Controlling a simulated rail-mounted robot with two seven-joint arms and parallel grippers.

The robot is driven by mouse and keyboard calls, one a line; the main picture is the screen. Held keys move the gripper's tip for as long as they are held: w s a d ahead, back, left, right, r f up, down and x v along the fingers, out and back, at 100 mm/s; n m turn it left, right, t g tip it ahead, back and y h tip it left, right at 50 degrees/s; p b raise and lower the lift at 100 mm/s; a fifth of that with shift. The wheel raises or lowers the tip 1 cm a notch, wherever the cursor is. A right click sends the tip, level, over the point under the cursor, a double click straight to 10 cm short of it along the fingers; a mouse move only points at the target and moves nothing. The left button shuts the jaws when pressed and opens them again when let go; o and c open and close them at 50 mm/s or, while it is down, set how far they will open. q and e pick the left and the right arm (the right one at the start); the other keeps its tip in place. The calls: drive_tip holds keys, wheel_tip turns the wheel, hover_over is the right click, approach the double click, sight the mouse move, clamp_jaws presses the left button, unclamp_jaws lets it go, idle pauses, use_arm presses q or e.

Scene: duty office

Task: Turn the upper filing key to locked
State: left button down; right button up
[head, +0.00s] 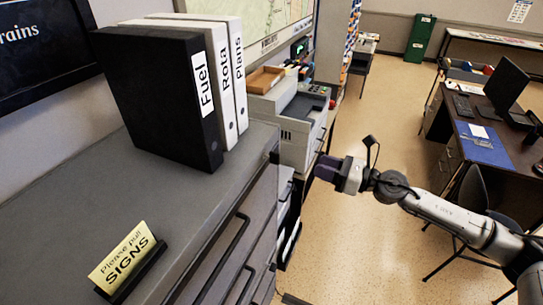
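The grey filing cabinet (185,205) fills the lower left, with its drawer fronts and long dark handles facing right. I cannot make out the upper filing key on it. A small dark spot shows at the cabinet's upper front corner, too small to identify. My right gripper (322,169) is to the right of the cabinet's far front corner, pointing left, and looks apart from it. Its dark purple fingers are small and seen from behind, so I cannot tell whether they are open or shut. My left gripper is not in view.
A printer (290,120) is behind the gripper. A desk (480,130) with a monitor and a chair is at right. The floor between is open.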

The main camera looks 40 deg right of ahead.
sight(275, 164)
drive_tip(key=shift+n+y, duration=0.3)
drive_tip(key=shift+n, duration=0.5)
drive_tip(key=shift+a+f+p+x, duration=0.1)
drive_tip(key=shift+p+x, duration=0.95)
drive_tip(key=shift+x, duration=1.25)
drive_tip(key=shift+a+f+p+x, duration=0.15)
drive_tip(key=shift+p+x, duration=0.95)
drive_tip(key=shift+x, duration=1.25)
drive_tip(key=shift+a+f+p+x, duration=0.1)
drive_tip(key=shift+p+x, duration=0.95)
drive_tip(key=shift+x, duration=1.25)
drive_tip(key=shift+s, duration=0.2)
drive_tip(key=shift+c, duration=0.3)
drive_tip(key=shift+c, duration=0.7)
clamp_jaws()
